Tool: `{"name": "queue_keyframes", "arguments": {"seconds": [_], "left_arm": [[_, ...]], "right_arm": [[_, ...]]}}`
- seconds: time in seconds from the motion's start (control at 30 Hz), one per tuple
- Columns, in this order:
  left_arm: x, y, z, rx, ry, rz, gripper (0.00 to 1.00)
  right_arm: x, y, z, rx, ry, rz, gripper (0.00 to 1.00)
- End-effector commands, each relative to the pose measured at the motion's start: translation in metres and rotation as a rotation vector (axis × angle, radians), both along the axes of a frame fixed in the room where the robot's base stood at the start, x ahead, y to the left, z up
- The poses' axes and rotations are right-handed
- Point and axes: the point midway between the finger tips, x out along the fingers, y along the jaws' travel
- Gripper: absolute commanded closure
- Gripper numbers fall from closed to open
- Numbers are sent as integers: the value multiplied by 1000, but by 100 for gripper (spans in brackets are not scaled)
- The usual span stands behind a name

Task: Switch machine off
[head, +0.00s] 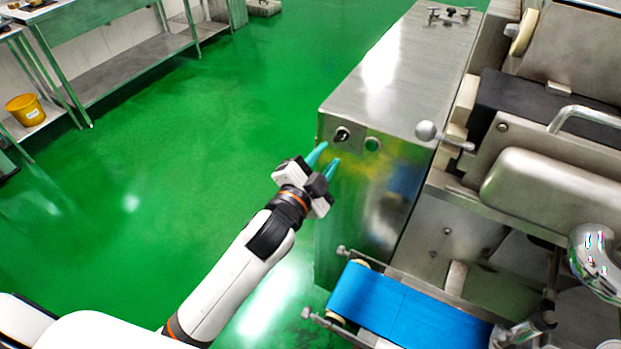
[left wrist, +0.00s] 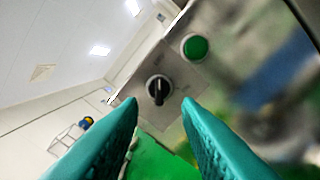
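The encrusting machine (head: 400,80) is a steel cabinet at the right of the head view. Its front face carries a black rotary switch (head: 342,134) and a green round button (head: 373,144) to the right of it. My left gripper (head: 324,158) is just in front of and below the switch, with its teal fingers apart and pointing at the panel. In the left wrist view the black knob (left wrist: 158,89) sits beyond and between the open fingertips, apart from them, with the green button (left wrist: 195,47) up and to the right. My right gripper is not in view.
A blue conveyor belt (head: 395,308) sticks out below the panel, with metal rods at its edges. A ball-ended lever (head: 427,131) stands right of the cabinet. Steel tables (head: 130,75) and a yellow bucket (head: 26,110) are at the left. The green floor between is clear.

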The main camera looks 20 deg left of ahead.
Motion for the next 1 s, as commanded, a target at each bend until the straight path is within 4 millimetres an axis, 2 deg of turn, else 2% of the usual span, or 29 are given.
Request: {"name": "queue_keyframes", "arguments": {"seconds": [0.03, 0.2, 0.4, 1.0], "left_arm": [[-12, 2, -3, 0, 1, -1, 69], [-45, 9, -3, 0, 2, -1, 69], [-65, 13, -1, 1, 1, 0, 69], [-67, 13, -3, 0, 6, 0, 69]], "right_arm": [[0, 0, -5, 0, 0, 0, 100], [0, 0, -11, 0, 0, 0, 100], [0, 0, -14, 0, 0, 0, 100], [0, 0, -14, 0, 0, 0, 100]]}}
